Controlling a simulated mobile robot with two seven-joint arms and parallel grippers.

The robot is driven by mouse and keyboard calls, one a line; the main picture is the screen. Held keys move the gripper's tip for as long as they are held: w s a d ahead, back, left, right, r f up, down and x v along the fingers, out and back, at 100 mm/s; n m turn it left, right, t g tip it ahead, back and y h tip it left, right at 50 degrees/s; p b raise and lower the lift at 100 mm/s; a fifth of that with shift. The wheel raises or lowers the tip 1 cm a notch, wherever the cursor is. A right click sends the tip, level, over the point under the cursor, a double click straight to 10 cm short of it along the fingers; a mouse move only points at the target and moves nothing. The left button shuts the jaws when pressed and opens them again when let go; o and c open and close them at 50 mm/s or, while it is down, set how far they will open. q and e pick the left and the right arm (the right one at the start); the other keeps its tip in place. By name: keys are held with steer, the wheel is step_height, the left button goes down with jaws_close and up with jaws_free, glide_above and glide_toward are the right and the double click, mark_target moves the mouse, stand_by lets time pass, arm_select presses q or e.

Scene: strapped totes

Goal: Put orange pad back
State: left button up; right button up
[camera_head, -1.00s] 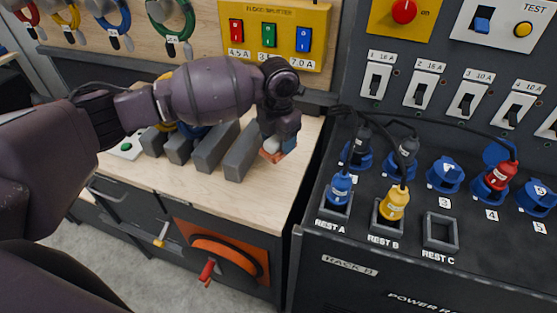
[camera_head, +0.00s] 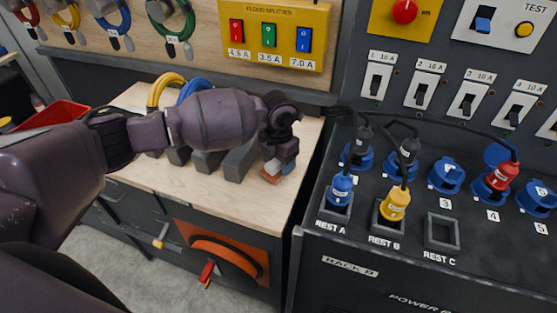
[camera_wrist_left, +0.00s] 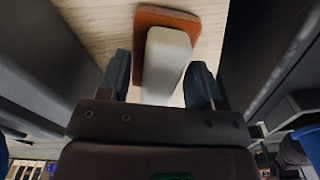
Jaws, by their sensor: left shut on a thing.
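The orange pad (camera_head: 267,178) has a flat orange base with a pale block on top. In the left wrist view the orange base (camera_wrist_left: 140,40) shows beside and beyond the pale block (camera_wrist_left: 168,55). My left gripper (camera_head: 280,160) is shut on the pad, with one finger on each side of the pale block. The pad is low over the bare right part of the wooden bench top (camera_head: 280,215), right of the grey blocks. I cannot tell whether its base touches the wood. My right gripper is not in view.
Upright grey blocks (camera_head: 238,162) stand close left of the pad. Yellow (camera_head: 165,85) and blue cable loops lie behind my arm. The dark power rack (camera_head: 340,250) with blue, yellow and red plugs borders the bench on the right. The bench front strip is clear.

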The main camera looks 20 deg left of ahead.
arm_select(q)
steer(key=shift+f, duration=0.15)
steer(key=o, duration=0.9)
step_height(320, 180, up, 12)
steer(key=shift+r, duration=0.2)
stand_by(0.3)
